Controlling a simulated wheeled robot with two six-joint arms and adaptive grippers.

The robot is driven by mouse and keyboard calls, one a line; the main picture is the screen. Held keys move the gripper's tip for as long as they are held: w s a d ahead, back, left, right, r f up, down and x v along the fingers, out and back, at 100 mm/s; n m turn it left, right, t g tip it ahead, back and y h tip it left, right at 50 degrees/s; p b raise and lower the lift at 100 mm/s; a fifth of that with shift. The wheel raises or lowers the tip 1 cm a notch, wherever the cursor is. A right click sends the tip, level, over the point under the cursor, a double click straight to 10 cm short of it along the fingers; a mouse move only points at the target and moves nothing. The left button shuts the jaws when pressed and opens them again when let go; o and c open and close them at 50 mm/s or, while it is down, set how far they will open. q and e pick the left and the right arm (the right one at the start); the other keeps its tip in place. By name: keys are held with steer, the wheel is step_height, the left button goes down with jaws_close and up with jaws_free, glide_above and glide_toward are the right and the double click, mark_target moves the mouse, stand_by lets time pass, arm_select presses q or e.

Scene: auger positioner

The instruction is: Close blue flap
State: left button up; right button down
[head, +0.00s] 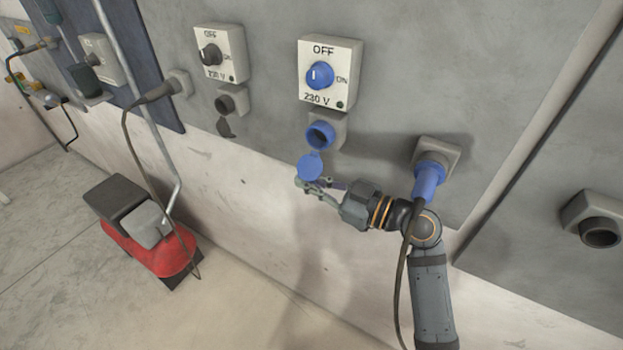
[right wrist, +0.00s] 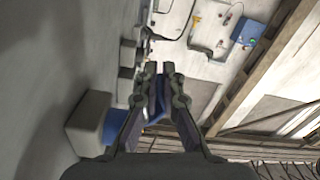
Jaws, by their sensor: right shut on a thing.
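The blue flap (head: 310,166) hangs open below the round blue socket (head: 320,135), whose opening is uncovered. My right gripper (head: 318,187) reaches in from the right and is shut on the flap's lower part. In the right wrist view the blue flap (right wrist: 159,92) shows as a narrow strip between the two fingers of my right gripper (right wrist: 160,75), which hide part of it. My left gripper is in neither view.
A blue plug (head: 428,180) with a hanging cable is in an outlet to the right, close to my right arm. A black socket (head: 232,102) is left. A red machine (head: 165,245) stands on the floor.

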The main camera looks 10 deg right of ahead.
steer(key=shift+s+a+r+m+p, duration=0.2)
steer(key=shift+s+m+p, duration=0.05)
steer(key=shift+m, duration=0.35)
steer(key=shift+s+a+r+m+p, duration=0.15)
steer(key=shift+s+r+m+p, duration=0.05)
steer(key=shift+m, duration=0.4)
steer(key=shift+s+a+r+m+p, duration=0.15)
steer(key=shift+s+r+m+p, duration=0.2)
steer(key=shift+m, duration=0.3)
steer(key=shift+s+a+r+m+p, duration=0.15)
steer(key=shift+m+p, duration=0.25)
steer(key=shift+m, duration=0.25)
steer(key=c, duration=1.5)
jaws_free()
steer(key=shift+f, duration=0.1)
steer(key=v, duration=0.7)
steer(key=shift+d, duration=0.2)
